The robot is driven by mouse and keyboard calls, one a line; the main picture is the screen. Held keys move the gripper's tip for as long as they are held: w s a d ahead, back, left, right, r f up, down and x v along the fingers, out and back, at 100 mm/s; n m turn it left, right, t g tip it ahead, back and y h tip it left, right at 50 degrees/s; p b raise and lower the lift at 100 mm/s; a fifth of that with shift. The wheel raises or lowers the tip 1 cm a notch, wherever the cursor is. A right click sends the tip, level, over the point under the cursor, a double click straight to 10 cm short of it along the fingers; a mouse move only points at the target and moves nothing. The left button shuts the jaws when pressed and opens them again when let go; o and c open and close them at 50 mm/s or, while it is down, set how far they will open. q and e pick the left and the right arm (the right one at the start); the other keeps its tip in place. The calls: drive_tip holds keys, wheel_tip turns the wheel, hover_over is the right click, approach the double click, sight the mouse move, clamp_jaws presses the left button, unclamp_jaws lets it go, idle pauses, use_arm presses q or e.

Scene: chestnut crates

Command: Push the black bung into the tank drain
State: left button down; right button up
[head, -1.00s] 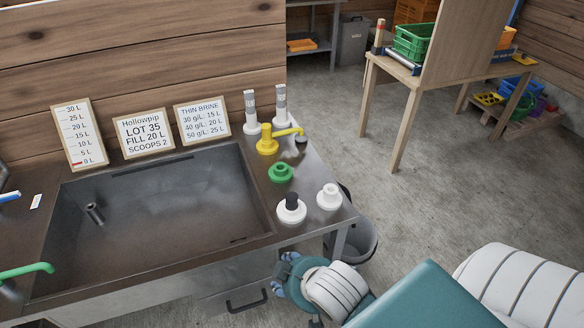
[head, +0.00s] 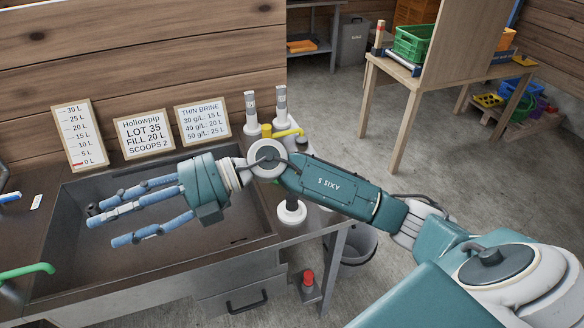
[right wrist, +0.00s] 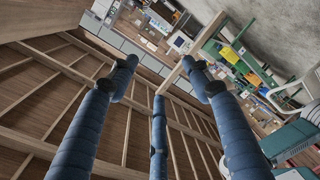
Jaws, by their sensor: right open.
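The black bung (head: 291,204) sits on a round white base (head: 291,215) on the counter right of the tank; my right arm hides its upper part. The grey metal tank (head: 75,262) is sunk in the counter. A short metal cylinder (head: 93,210) shows in its left part, partly behind my fingertips; I cannot tell whether it is the drain. My right gripper (head: 108,218) reaches leftward over the tank, its blue fingers spread and empty. The right wrist view shows the spread fingers (right wrist: 160,85) with nothing between them. My left gripper is not in view.
Three signs (head: 145,135) lean behind the tank. A yellow tap (head: 285,133) and two white-grey posts (head: 251,108) stand at the back right. A green pipe (head: 25,270) is at the left. A red-topped container (head: 308,280) and a grey bin (head: 358,246) are below.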

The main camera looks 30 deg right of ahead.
drive_tip(key=w+d+f+g+h, duration=0.1)
drive_tip(key=d+f+h, duration=0.3)
drive_tip(key=d+f, duration=0.15)
drive_tip(key=m+g+h, duration=0.2)
drive_tip(key=m+h, duration=0.3)
drive_tip(key=h, duration=0.7)
hover_over(292, 196)
drive_tip(key=f, duration=0.4)
drive_tip(key=shift+a+f, duration=0.2)
drive_tip(key=shift+f, duration=0.05)
drive_tip(key=shift+s+d+f+h, duration=0.1)
drive_tip(key=shift+d+f+h, duration=0.05)
drive_tip(key=shift+d+h, duration=0.15)
wheel_tip(292, 196, down, 10)
drive_tip(key=shift+a+f+p, duration=0.1)
drive_tip(key=shift+f+p, duration=0.1)
drive_tip(key=shift+p, duration=0.65)
